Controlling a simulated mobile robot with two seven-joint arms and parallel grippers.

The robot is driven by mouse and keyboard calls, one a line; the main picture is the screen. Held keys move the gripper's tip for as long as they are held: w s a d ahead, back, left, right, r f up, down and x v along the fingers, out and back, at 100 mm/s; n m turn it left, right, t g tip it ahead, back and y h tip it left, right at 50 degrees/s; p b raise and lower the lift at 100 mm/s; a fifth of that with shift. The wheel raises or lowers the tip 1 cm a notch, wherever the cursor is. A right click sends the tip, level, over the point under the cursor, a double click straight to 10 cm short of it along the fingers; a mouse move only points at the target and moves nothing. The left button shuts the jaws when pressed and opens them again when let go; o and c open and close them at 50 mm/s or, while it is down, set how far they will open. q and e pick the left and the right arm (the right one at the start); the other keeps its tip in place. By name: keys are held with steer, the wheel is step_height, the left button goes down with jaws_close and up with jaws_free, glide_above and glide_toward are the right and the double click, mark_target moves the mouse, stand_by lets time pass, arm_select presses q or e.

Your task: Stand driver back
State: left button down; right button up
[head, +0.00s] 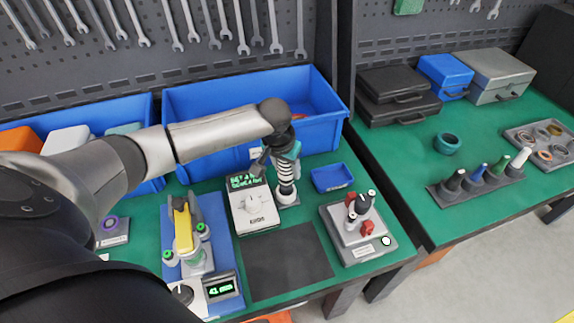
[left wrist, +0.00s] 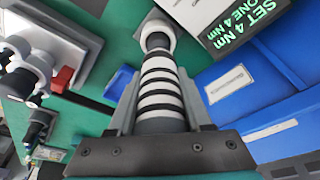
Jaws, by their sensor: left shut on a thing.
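The driver (head: 287,178), with black and white bands, stands about upright at the right side of the white torque box (head: 251,205). My left gripper (head: 284,158) is above it, shut on its upper part. In the left wrist view the fingers of my left gripper (left wrist: 160,122) close on both sides of the banded driver (left wrist: 160,88). Its far end meets a pale ring (left wrist: 158,32). I cannot tell whether it is seated in a holder there. The box's green display (left wrist: 236,32) reads "SET 4 Nm". My right gripper is not in view.
A blue-based fixture (head: 201,250) with a yellow lever is left. A large blue bin (head: 230,98) stands behind. The dark mat (head: 287,257) in front is clear.

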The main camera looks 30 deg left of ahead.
arm_select(q)
steer(key=shift+f, duration=0.7)
stand_by(0.8)
steer(key=shift+f+p, duration=0.25)
steer(key=shift+p, duration=0.3)
stand_by(1.0)
steer(key=shift+c, duration=1.3)
jaws_free()
steer(key=shift+f, duration=0.1)
step_height(320, 180, up, 9)
steer(key=p, duration=1)
